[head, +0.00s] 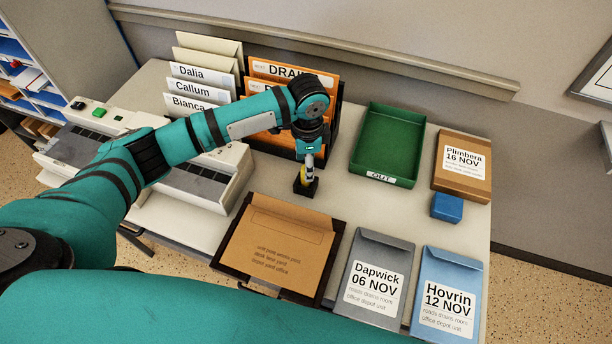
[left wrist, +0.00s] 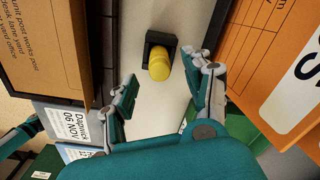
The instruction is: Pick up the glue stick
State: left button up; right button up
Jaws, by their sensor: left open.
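The glue stick (left wrist: 158,66) shows as a yellow round-topped cylinder in the left wrist view, standing in a small black holder (left wrist: 154,42). In the head view only a bit of its yellow (head: 303,174) shows beside my fingers, above the black holder (head: 306,189). My left gripper (head: 309,165) points down over it. In the left wrist view the open left gripper (left wrist: 163,88) has one finger on each side, with the stick between and beyond the fingertips; I see no contact.
A green OUT tray (head: 411,182) stands right of the holder, and orange and cream folders (head: 210,50) stand behind it. A brown envelope (head: 279,238) lies in a dark tray in front. Grey (head: 377,245) and blue (head: 450,265) envelopes and a blue block (head: 447,207) are to the right.

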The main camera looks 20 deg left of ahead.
pick_arm(q)
notch_tip(320, 180, down, 5)
jog(key=shift+a+f+p, duration=0.1)
jog(key=shift+a+p, duration=0.05)
jog(key=shift+p, duration=0.35)
jog(key=shift+c, duration=0.4)
grip_shut()
notch_tip(320, 180, up, 10)
jog(key=shift+r+b, duration=0.1)
jog(key=shift+b, duration=0.5)
